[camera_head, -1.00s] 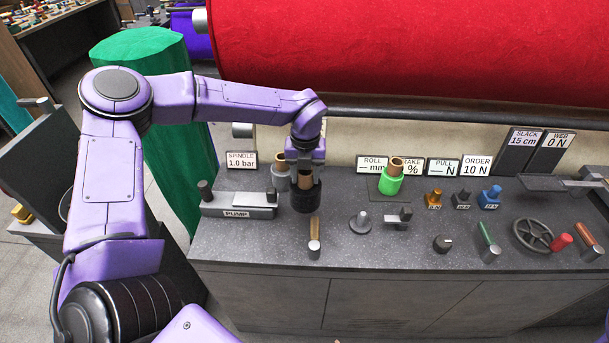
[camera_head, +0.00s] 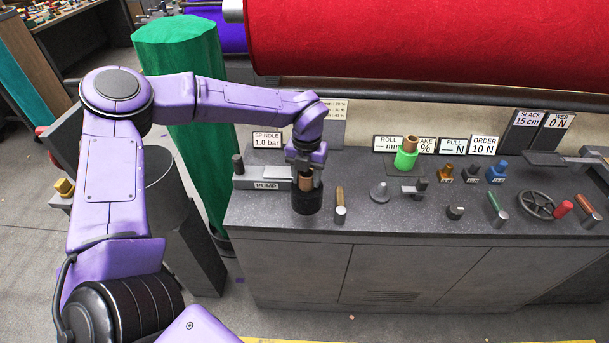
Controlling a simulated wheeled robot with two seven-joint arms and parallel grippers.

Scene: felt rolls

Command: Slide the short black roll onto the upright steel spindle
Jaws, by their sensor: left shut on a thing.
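The short black roll (camera_head: 307,200) has a brown core (camera_head: 306,184) sticking up from its top. My left gripper (camera_head: 306,176) points down and is shut on this core. The roll is upright above the front left of the grey bench; whether its bottom touches the bench I cannot tell. A short upright steel post on a round foot (camera_head: 380,192) stands to the right of the roll, apart from it. It looks like the spindle, with nothing on it. My right gripper is out of view.
The pump block (camera_head: 262,181) is just behind and left of the roll. A brown-handled tool (camera_head: 340,205) stands close on its right. A green roll (camera_head: 405,160) stands beyond the post, beside a small lever (camera_head: 416,187). Knobs and a handwheel (camera_head: 536,205) fill the right side.

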